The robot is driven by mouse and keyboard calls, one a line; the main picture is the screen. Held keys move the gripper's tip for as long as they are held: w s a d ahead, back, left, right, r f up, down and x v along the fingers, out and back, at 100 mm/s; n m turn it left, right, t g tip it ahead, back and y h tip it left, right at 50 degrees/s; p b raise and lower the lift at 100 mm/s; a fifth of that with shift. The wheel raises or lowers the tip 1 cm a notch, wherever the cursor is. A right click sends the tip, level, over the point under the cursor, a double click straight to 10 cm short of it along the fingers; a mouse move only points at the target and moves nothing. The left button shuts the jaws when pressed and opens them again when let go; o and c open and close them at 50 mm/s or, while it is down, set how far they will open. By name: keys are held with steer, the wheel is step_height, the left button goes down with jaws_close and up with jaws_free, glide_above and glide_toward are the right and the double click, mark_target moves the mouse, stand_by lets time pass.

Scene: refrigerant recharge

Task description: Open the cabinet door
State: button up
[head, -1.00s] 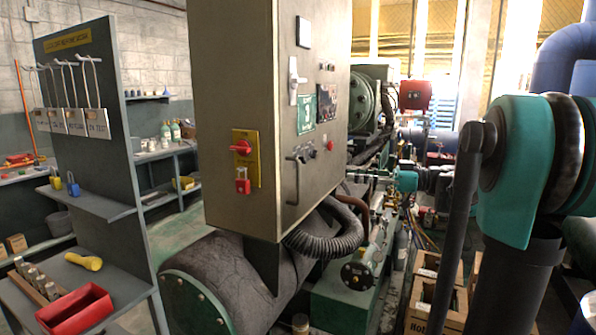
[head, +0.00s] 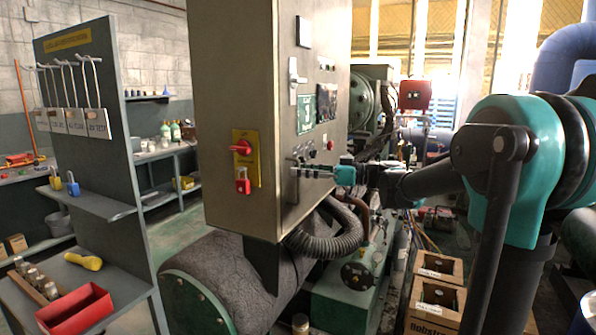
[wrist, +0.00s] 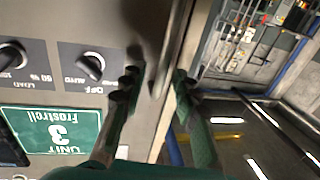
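The cabinet (head: 235,100) is a tall grey box. Its door (head: 318,75) is the right-hand face and looks shut, with a latch plate (head: 293,80) and a U-shaped bar handle low near its left edge. My gripper (head: 300,171) is at the handle's height, right in front of the door, and mostly covers the handle. In the wrist view, the two dark green fingers (wrist: 155,86) are apart, with a blurred grey bar, apparently the handle (wrist: 166,45), in the gap between them. Contact with the bar cannot be made out.
A red rotary switch (head: 241,147) and red padlock (head: 243,183) sit on the cabinet's left face. A corrugated hose (head: 335,240) and pipework lie below the door. Cardboard boxes (head: 437,285) stand on the floor at right. A grey tool shelf (head: 90,150) stands at left.

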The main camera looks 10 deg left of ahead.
steer(key=shift+w+a, duration=0.15)
steer(key=shift+a, duration=0.55)
steer(key=shift+c, duration=0.5)
jaws_close()
